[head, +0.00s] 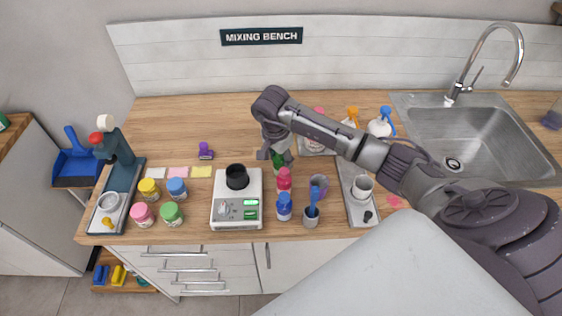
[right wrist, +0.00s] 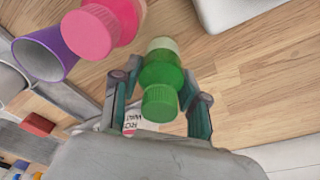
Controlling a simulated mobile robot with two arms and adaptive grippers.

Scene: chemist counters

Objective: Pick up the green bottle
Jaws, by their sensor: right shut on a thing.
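The green bottle (head: 278,163) stands on the wooden bench behind the pink bottle (head: 284,179), mostly hidden by my right gripper in the head view. My right gripper (head: 275,157) reaches it from behind. In the right wrist view the green bottle (right wrist: 160,80) with its ribbed cap sits between the two fingers of my right gripper (right wrist: 160,95). The gripper is shut on it. I cannot tell whether the bottle is lifted off the bench. My left gripper does not show.
The pink bottle stands close beside the green one, with a blue bottle (head: 284,207) in front. A white scale (head: 222,213) with a black cup is to the left. A purple cup (right wrist: 45,53) is near the pink bottle (right wrist: 90,32).

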